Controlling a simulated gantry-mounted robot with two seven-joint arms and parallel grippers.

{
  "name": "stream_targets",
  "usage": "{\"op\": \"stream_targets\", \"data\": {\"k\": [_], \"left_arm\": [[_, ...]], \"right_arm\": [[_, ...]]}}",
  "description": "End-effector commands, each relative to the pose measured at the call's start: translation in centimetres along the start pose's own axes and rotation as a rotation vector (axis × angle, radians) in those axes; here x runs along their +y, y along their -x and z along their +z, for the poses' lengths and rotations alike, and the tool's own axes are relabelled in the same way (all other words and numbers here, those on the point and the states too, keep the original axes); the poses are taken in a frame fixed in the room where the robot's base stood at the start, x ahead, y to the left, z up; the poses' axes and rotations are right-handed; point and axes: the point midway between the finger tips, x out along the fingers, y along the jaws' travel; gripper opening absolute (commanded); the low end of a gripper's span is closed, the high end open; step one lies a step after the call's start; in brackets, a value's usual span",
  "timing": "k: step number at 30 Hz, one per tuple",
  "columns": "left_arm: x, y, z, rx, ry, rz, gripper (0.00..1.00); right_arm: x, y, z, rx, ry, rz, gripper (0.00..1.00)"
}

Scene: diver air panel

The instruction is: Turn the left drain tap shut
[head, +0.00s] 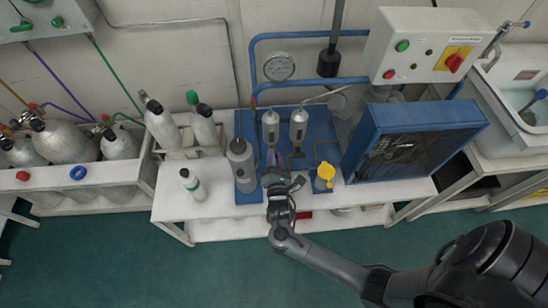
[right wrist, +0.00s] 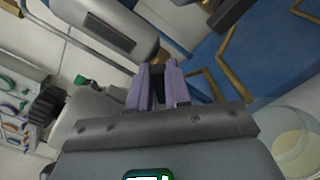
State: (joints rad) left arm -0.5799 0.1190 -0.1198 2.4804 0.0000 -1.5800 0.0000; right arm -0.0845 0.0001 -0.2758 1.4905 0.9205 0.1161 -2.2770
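Two grey filter bowls hang side by side on the blue panel, a left one (head: 270,128) and a right one (head: 298,126). My right gripper (head: 271,158) is just below the left bowl, its purple fingertips pointing up at the panel. In the right wrist view, the fingertips (right wrist: 158,85) are close together with a narrow dark gap; I cannot tell whether something is held there. My left gripper is out of view.
A grey cylinder (head: 241,165) stands left of my gripper and a yellow-topped container (head: 325,175) right of it. A blue cooler box (head: 412,139) stands farther right.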

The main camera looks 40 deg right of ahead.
Motion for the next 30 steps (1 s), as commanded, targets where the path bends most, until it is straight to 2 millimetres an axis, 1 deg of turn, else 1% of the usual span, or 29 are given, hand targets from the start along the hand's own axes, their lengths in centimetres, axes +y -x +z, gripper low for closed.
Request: {"op": "stream_targets", "data": {"k": [1,2,8,14,20,30], "left_arm": [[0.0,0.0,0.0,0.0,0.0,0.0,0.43],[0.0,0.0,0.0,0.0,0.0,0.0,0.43],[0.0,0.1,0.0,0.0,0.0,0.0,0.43],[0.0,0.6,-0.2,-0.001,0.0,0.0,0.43],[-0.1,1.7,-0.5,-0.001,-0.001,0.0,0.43],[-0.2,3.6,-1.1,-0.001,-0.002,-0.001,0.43]], "right_arm": [[0.0,0.0,0.0,0.0,0.0,0.0,0.04],[0.0,0.0,0.0,0.0,0.0,0.0,0.0],[0.0,0.0,0.0,0.0,-0.003,0.0,0.0],[0.1,0.0,0.1,0.0,-0.045,-0.001,0.0],[0.1,0.0,0.2,0.0,-0.154,-0.002,0.0],[-0.1,0.0,0.1,-0.001,-0.446,-0.002,0.0]]}}
